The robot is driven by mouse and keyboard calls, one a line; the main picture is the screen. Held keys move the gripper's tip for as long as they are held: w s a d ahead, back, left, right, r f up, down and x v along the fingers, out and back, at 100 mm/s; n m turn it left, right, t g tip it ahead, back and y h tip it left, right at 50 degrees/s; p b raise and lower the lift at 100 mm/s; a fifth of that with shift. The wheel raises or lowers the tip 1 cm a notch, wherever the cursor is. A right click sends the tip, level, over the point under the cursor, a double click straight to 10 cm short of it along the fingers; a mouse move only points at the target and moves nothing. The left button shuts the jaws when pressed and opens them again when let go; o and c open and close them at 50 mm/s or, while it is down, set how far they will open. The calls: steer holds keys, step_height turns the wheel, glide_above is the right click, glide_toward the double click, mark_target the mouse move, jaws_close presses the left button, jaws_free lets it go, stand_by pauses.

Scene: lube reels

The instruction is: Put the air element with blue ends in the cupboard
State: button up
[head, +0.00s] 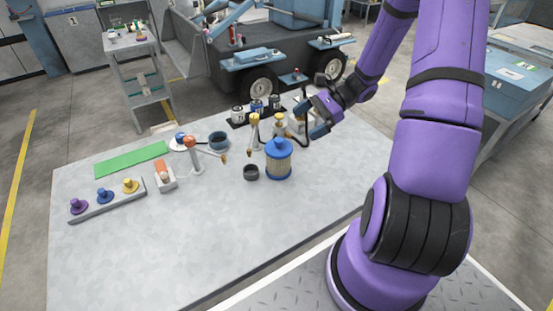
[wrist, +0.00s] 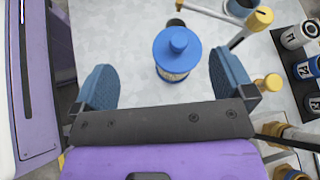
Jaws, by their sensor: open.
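The air element (head: 279,160) is a tan cylinder with blue ends and a blue knob on top. It stands upright on the grey table, right of the middle in the head view. The wrist view shows it from above (wrist: 177,50). My gripper (head: 309,119) is open and empty. In the wrist view its blue fingers (wrist: 166,82) are spread wide on either side of the element's line, apart from it, with the element ahead of them. Grey cabinets (head: 74,40) stand far off at the back left; I cannot tell whether one is the cupboard.
A dark cup (head: 251,172) stands just left of the element. Reels or spouts with yellow tops (head: 254,130) and several labelled cans (head: 256,107) stand behind it. A green mat (head: 131,159) and a rack with coloured knobs (head: 106,199) lie at left. The table front is clear.

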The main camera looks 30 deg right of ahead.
mark_target(279, 143)
step_height(279, 143, down, 5)
steer(key=w+d+m+t+y, duration=0.1)
steer(key=d+m+t, duration=0.1)
steer(key=m, duration=0.2)
steer(key=x, duration=1)
steer(key=shift+w+a+f, duration=0.15)
steer(key=c, duration=1)
